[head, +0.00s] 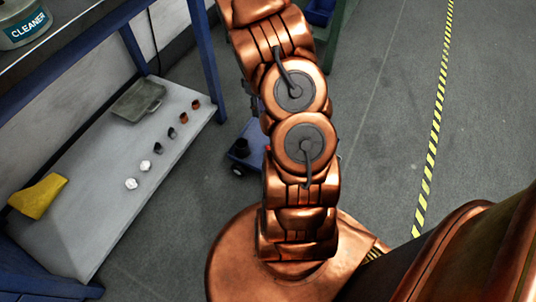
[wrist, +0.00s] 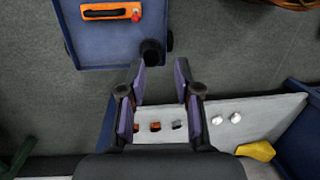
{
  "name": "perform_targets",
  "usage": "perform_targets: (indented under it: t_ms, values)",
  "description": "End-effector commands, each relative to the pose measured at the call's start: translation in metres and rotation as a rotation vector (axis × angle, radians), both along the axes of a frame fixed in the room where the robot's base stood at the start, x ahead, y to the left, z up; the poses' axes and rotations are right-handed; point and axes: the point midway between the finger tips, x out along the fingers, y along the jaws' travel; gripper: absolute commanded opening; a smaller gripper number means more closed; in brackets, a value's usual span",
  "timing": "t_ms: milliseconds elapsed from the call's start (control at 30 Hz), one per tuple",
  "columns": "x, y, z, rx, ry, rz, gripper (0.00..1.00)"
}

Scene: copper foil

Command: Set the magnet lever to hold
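My gripper (wrist: 160,72) is open and empty in the wrist view, its two purple-padded fingers apart above the floor. No part is clearly marked as the magnet lever. An orange piece (wrist: 105,11) with a dark slot and a red knob (wrist: 136,15) lies on a blue cart (wrist: 85,42), beyond the fingertips at the upper left. Whether this is the lever, I cannot tell. In the head view my arm hides my gripper and most of the cart (head: 240,158); the orange piece does not show there.
A blue-framed bench with a pale lower shelf (head: 95,185) stands at the left. On it are a grey tray (head: 138,100), several small dark, copper and white parts and a yellow cloth (head: 38,196). A cleaner tub (head: 24,24) stands above. Floor at the right is open past a striped line (head: 434,130).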

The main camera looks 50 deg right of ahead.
Motion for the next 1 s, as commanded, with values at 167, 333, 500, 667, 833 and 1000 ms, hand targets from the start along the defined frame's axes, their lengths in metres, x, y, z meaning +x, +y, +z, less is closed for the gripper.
perform_targets:
  t_ms: [167, 333, 500, 667, 833, 1000]
  values:
    - [-0.001, -0.026, -0.098, 0.04, -0.019, 0.058, 0.33]
    - [-0.002, -0.04, -0.167, 0.076, -0.048, 0.109, 0.33]
    - [-0.002, -0.047, -0.206, 0.094, -0.072, 0.141, 0.33]
    - [-0.002, -0.049, -0.219, 0.102, -0.082, 0.155, 0.33]
    - [-0.003, -0.048, -0.229, 0.102, -0.082, 0.155, 0.33]
    - [-0.005, -0.044, -0.25, 0.102, -0.081, 0.156, 0.33]
